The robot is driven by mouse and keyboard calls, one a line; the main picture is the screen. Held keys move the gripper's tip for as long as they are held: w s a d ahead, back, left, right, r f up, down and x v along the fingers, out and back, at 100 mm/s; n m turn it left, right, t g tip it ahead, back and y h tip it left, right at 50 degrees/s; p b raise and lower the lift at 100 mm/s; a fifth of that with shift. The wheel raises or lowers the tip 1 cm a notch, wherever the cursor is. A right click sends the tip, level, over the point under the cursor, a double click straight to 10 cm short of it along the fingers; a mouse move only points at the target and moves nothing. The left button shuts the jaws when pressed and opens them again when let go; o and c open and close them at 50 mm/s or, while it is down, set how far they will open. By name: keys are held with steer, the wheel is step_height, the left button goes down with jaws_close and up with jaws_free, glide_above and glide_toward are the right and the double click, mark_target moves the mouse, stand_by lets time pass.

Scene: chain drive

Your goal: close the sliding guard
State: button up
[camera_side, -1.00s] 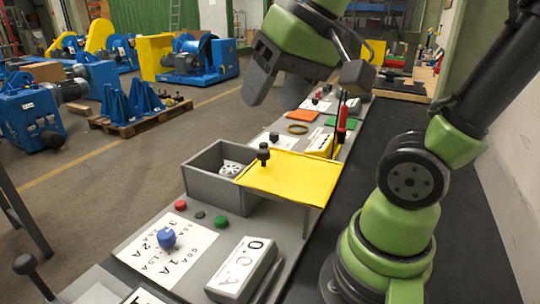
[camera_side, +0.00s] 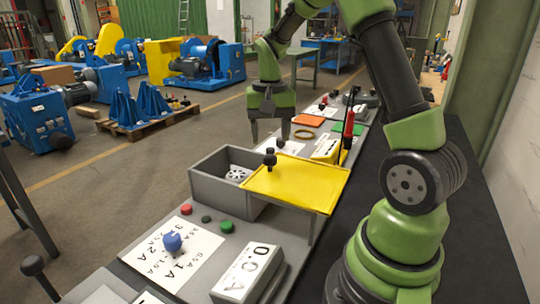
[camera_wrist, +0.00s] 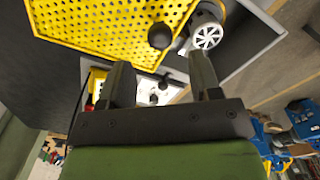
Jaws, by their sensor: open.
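The sliding guard (camera_side: 295,183) is a flat yellow plate with a black knob (camera_side: 270,158) standing at its left edge. It lies to the right of the grey box (camera_side: 222,168) and covers little of it. A pale spoked wheel (camera_side: 238,175) shows inside the box's open part. In the wrist view the guard (camera_wrist: 110,20) looks perforated, with its round knob (camera_wrist: 160,36) beside the spoked wheel (camera_wrist: 207,36). My gripper (camera_side: 268,140) points down behind the box and guard, its fingers apart and empty. In the wrist view the fingers (camera_wrist: 160,78) are spread below the knob, touching nothing visible.
Red (camera_side: 186,209) and green (camera_side: 227,226) buttons and a blue knob (camera_side: 172,242) on a white card sit in front of the box. A grey block marked 0.0 A (camera_side: 250,272) stands near the front. A red-handled tool (camera_side: 349,124) stands upright behind the guard.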

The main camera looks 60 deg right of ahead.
mark_target(270, 156)
step_height(270, 156, down, 6)
steer(key=shift+r, duration=0.15)
jaws_close()
steer(key=w, duration=1.2)
steer(key=shift+w, duration=0.35)
jaws_free()
steer(key=shift+r, duration=0.1)
